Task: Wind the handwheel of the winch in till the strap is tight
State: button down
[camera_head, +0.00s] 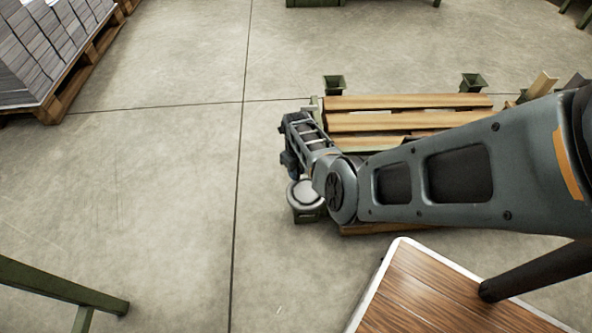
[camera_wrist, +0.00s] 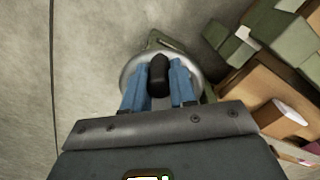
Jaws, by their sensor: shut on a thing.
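In the wrist view, the blue fingers of my gripper (camera_wrist: 160,82) are closed on both sides of an upright black knob (camera_wrist: 159,70). The knob stands over a round, silvery handwheel (camera_wrist: 129,70), whose lower part my fingers and palm hide. A green part of the winch (camera_wrist: 165,41) shows past the wheel's far rim. In the head view, my arm reaches left and my gripper (camera_head: 291,165) is small and partly hidden by my wrist. I cannot make out the strap, nor tell whether it is slack or tight.
In the head view, a slatted wooden platform (camera_head: 395,122) lies behind my arm, with green sockets (camera_head: 334,84) along its far side. Boxes (camera_wrist: 287,42) lie right of the wheel in the wrist view. A loaded pallet (camera_head: 70,96) stands far left. The floor on the left is mostly clear.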

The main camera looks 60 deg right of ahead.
jog(key=shift+s+d, duration=0.1)
jog(key=c, duration=0.9)
grip_release()
jog(key=shift+r, duration=0.1)
notch_tip(320, 180, up, 8)
jog(key=p, duration=0.4)
jog(key=shift+p, duration=0.4)
jog(key=shift+f, duration=0.2)
jog(key=shift+s, duration=0.1)
